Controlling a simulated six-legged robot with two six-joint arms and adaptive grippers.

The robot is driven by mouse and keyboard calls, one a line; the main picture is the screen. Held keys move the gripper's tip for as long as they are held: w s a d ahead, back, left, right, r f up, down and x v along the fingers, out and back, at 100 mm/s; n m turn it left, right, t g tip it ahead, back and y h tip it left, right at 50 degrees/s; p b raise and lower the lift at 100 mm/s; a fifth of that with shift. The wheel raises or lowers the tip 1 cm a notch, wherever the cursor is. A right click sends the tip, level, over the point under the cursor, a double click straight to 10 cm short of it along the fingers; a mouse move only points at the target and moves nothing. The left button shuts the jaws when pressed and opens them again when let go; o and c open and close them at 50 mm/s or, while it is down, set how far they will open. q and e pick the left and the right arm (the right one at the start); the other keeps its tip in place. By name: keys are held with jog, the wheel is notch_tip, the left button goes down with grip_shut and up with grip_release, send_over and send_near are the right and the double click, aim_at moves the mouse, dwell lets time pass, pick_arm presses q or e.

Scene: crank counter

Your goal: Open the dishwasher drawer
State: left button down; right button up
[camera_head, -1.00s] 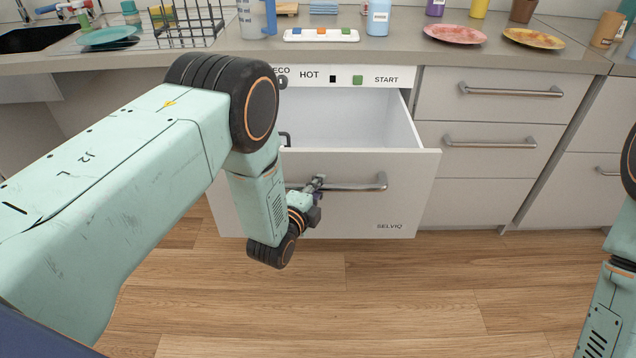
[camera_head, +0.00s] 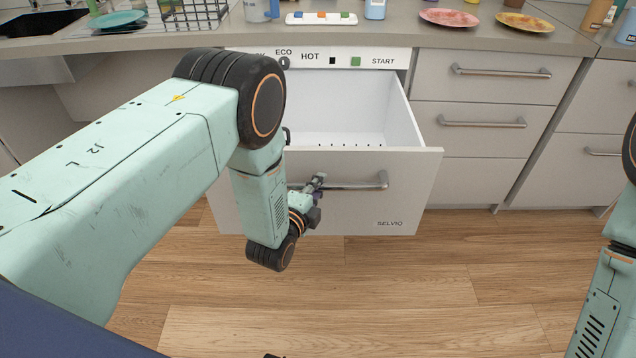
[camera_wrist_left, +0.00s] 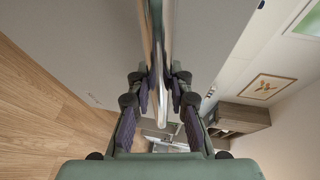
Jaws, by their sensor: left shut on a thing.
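The dishwasher drawer (camera_head: 408,200) is pulled out from under the counter, and its white, empty-looking inside shows from above. Its front carries a metal bar handle (camera_head: 362,184) and the mark SELVIQ. My left gripper (camera_head: 316,184) is shut on this handle, left of its middle. In the left wrist view, the fingers of my left gripper (camera_wrist_left: 160,92) close on the bar from both sides. My left arm hides the left part of the drawer front. My right arm shows at the right edge, but its gripper is out of view.
A control strip (camera_head: 330,59) with ECO, HOT and START sits above the drawer. Closed grey drawers (camera_head: 484,130) with bar handles stand to the right. The counter (camera_head: 420,36) holds plates, cups and a rack. The wooden floor (camera_head: 400,285) in front is clear.

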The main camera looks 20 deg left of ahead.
pick_arm(q)
jog(key=shift+s, duration=0.1)
dwell(0.4)
jog(key=c, duration=1.4)
grip_release()
jog(key=shift+a, duration=0.1)
jog(key=shift+o, duration=1)
jog(key=v, duration=1.2)
